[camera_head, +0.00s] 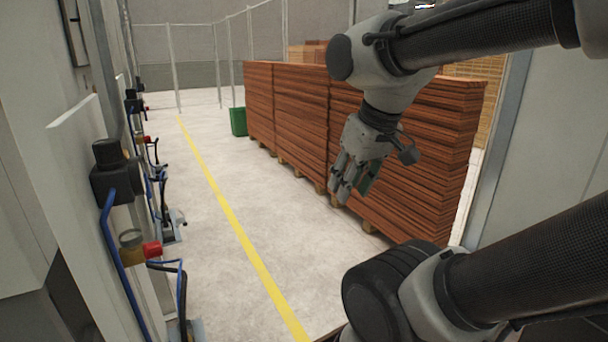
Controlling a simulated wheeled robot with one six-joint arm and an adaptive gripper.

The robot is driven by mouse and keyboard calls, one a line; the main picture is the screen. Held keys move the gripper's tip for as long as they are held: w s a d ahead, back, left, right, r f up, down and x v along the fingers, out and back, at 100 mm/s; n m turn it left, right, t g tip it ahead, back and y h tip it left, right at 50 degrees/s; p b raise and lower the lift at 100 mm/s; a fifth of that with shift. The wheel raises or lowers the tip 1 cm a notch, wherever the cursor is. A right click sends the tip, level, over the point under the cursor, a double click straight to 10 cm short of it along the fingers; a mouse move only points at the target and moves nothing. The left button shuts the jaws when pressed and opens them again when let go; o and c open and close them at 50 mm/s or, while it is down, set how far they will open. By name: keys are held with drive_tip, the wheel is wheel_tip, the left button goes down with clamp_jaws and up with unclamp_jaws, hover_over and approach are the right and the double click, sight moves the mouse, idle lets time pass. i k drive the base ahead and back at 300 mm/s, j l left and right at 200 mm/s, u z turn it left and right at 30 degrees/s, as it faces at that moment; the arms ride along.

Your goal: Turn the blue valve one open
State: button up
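No valve that I can clearly make out as blue shows in the head view. On the left, a black fitting (115,172) with a round cap sits on a pale panel, with a blue hose (118,262) running down from it. Below it is a brass-coloured fitting with a red knob (152,249). Smaller similar fittings stand further back along the same row. My gripper (346,189) hangs down in mid-air right of the yellow line, in front of the stacked boards, well apart from the fittings. Its finger gap is not clear from this angle.
Tall stacks of reddish-brown boards (287,110) on pallets line the right side. A green bin (238,121) stands at their far end. A yellow line (235,226) runs along the open pale floor. Mesh fencing closes off the back.

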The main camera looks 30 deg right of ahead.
sight(142, 158)
drive_tip(key=i+l+u, duration=0.2)
drive_tip(key=u, duration=0.25)
drive_tip(key=i+l+u, duration=0.1)
drive_tip(key=l+u, duration=0.4)
drive_tip(key=k+l+u, duration=0.1)
drive_tip(key=k, duration=0.2)
drive_tip(key=k+l+u, duration=0.1)
drive_tip(key=k, duration=0.2)
